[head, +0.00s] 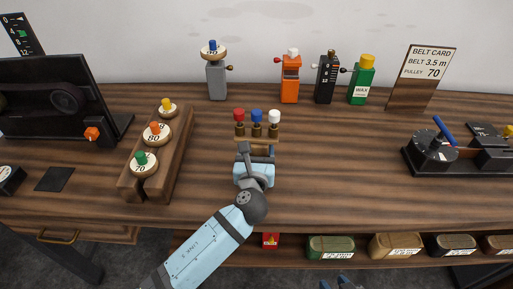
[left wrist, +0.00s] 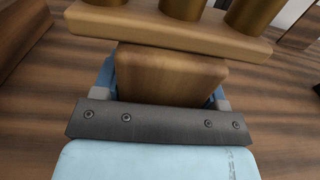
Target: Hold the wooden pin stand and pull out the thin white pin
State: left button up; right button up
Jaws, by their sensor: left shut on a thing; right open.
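The wooden pin stand (head: 243,138) is on the bench near the middle of the head view. Three pins with brass-coloured lower parts stand upright in a row on it: red (head: 239,115), blue (head: 257,115) and white (head: 274,117) at the right end. My left gripper (head: 257,152) is shut on the stand from the near side. In the left wrist view the stand's wooden block (left wrist: 170,75) sits between the fingers, under the top bar. The pin tops are out of that view. My right gripper (head: 340,284) is open, partly seen at the bottom edge, far from the pins.
A wooden rack (head: 178,150) with numbered round pulleys stands left of the stand. Grey, orange (head: 290,80), black and green (head: 362,82) dispensers stand behind. A black device with a blue lever (head: 443,130) is at right. Bench right of the stand is clear.

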pick_arm(q)
jog(key=shift+f, duration=0.6)
pick_arm(e)
jog(key=shift+s+f, duration=0.1)
dwell(0.8)
pick_arm(q)
jog(key=shift+p, duration=0.3)
pick_arm(e)
jog(key=shift+r, duration=0.35)
pick_arm(q)
jog(key=shift+f, duration=0.15)
dwell(0.4)
pick_arm(e)
jog(key=shift+o, duration=0.5)
